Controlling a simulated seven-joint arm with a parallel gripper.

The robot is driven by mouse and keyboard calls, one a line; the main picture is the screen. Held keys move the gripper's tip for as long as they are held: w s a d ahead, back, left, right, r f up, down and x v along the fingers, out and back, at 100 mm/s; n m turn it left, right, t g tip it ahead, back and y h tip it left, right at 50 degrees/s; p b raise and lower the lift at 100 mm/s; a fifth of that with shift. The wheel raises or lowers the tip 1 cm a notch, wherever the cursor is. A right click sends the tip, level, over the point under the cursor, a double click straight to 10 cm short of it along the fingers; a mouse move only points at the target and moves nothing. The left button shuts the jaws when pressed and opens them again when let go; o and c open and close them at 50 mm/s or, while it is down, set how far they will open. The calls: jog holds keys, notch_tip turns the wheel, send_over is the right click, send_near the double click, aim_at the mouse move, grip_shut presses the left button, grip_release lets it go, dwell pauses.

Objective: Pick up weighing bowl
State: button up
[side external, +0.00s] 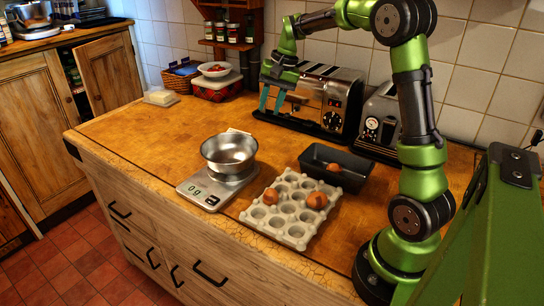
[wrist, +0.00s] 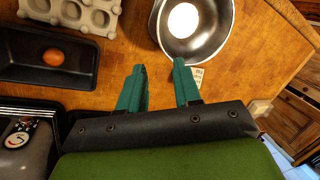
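The weighing bowl (side external: 229,153) is a shiny round metal bowl. It sits upright on a flat kitchen scale (side external: 205,190) whose display reads 0 g. In the wrist view the bowl (wrist: 215,40) is at the top, just beyond the fingertips, with a bright round reflection or opening inside it. My gripper (side external: 273,100) hangs in the air in front of the toaster, behind and right of the bowl. In the wrist view its two teal fingers (wrist: 158,75) are spread apart with nothing between them. The gripper does not touch the bowl.
An egg tray (side external: 290,235) with a few brown eggs lies right of the scale. A dark loaf tin (side external: 345,163) holding an egg is behind it. A long toaster (side external: 335,105) and a second appliance (side external: 380,115) line the wall.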

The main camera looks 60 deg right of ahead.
send_near(256, 147)
jog(key=d+x, duration=0.1)
jog(key=x, duration=0.4)
jog(key=shift+a+x, duration=0.15)
jog(key=shift+x, duration=0.85)
jog(key=shift+a+x, duration=0.15)
jog(key=shift+x, duration=0.9)
jog(key=shift+a+x, duration=0.2)
jog(key=shift+x, duration=0.8)
jog(key=shift+r, duration=0.1)
jog(key=shift+r, duration=0.1)
grip_shut()
